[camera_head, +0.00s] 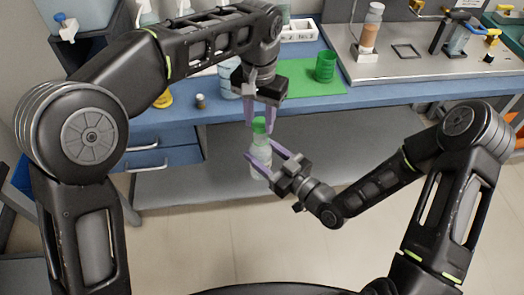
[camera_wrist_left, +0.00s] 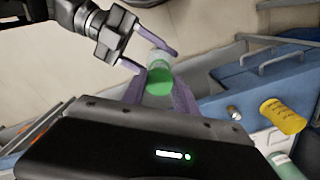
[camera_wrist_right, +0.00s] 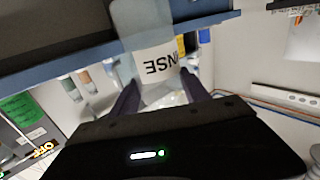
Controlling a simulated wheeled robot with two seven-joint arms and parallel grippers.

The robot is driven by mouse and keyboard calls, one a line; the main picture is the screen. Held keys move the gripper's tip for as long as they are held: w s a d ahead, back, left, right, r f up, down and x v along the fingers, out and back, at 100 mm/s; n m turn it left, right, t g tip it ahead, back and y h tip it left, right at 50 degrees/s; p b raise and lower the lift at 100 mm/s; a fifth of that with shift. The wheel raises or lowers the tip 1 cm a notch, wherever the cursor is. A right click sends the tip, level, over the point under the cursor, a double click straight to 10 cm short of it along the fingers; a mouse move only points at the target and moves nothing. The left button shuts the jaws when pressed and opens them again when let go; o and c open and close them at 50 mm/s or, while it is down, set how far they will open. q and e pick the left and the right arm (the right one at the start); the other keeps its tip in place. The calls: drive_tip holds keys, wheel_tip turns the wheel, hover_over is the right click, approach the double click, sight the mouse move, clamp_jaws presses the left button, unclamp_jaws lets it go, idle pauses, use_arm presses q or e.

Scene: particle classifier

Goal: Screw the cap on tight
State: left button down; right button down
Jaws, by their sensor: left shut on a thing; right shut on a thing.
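A pale translucent bottle (camera_head: 259,152) is held upright in the air in front of the bench. My right gripper (camera_head: 262,162) is shut around its body; its label (camera_wrist_right: 157,63) shows upside down in the right wrist view. A green cap (camera_head: 259,124) is at the top of the bottle, and it also shows between the fingers in the left wrist view (camera_wrist_left: 159,82). My left gripper (camera_head: 271,118) comes down from above and is shut on the cap. Whether the threads are engaged, and how far, cannot be seen.
The blue bench (camera_head: 400,89) lies behind the bottle. On it are a green mat (camera_head: 300,88) with a green cup (camera_head: 325,67), a small jar (camera_head: 200,101) and a yellow container (camera_wrist_left: 283,116). The space below the bottle is free down to the floor.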

use_arm(q)
drive_tip(key=shift+f, duration=0.45)
drive_tip(key=shift+f, duration=0.1)
idle(0.7)
drive_tip(key=shift+f, duration=0.8)
drive_tip(key=shift+f, duration=0.55)
idle(0.4)
